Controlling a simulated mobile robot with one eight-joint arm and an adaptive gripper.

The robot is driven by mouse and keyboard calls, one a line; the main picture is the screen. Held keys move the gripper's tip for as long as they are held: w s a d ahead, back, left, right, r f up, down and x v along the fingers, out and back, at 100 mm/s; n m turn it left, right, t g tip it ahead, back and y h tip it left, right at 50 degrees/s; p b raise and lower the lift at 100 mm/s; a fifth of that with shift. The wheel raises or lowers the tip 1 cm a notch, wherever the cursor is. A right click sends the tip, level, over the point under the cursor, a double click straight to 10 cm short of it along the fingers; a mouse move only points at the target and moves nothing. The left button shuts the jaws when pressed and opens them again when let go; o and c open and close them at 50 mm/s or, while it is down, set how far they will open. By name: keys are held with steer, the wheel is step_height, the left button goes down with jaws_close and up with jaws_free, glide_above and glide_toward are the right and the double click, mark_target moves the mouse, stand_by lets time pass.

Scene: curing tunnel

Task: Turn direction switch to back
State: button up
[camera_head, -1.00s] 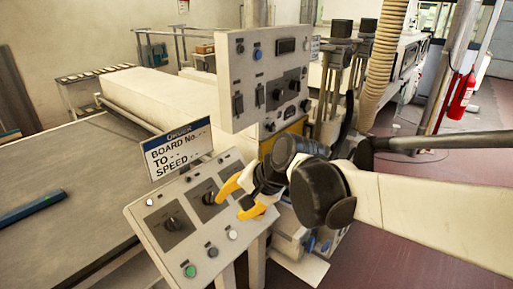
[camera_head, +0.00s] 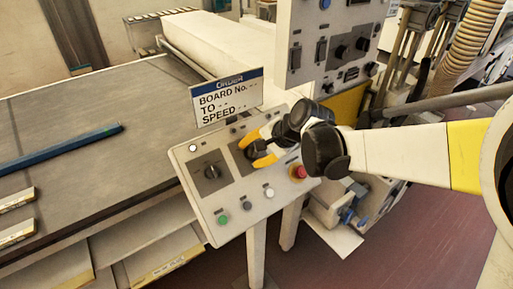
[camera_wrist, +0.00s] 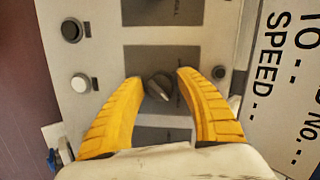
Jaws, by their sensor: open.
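A tilted grey control panel (camera_head: 213,227) carries rotary switches on dark plates. One switch knob (camera_wrist: 158,87) lies between my open gripper's yellow fingers in the wrist view, with a gap visible on each side. My gripper (camera_head: 248,153) is over the panel's middle plate in the head view, where it partly hides that knob. A second rotary knob (camera_head: 211,172) sits on the plate to the left, clear of my gripper. The lettering on the plates is too small or blurred to read, so I cannot tell which switch is direction.
A green button (camera_head: 222,219), a white button (camera_head: 269,193) and a red button (camera_head: 298,172) line the panel's lower edge. A sign (camera_head: 227,98) stands behind the panel. A taller switch box (camera_head: 335,45) rises behind my gripper. A conveyor bed (camera_head: 70,170) lies left.

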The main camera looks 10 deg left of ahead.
steer(key=c, duration=0.9)
steer(key=shift+n, duration=0.3)
jaws_close()
steer(key=n+h+p, duration=0.1)
steer(key=n, duration=0.2)
steer(key=shift+n, duration=0.3)
steer(key=n, duration=0.4)
steer(key=shift+h, duration=0.3)
steer(key=n+t, duration=0.1)
steer(key=n, duration=0.3)
steer(key=shift+f+h+p, duration=0.1)
steer(key=shift+h+p, duration=0.2)
steer(key=shift+h, duration=0.1)
steer(key=shift+n+t, duration=0.4)
steer(key=shift+n, duration=1.9)
steer(key=shift+d, duration=0.1)
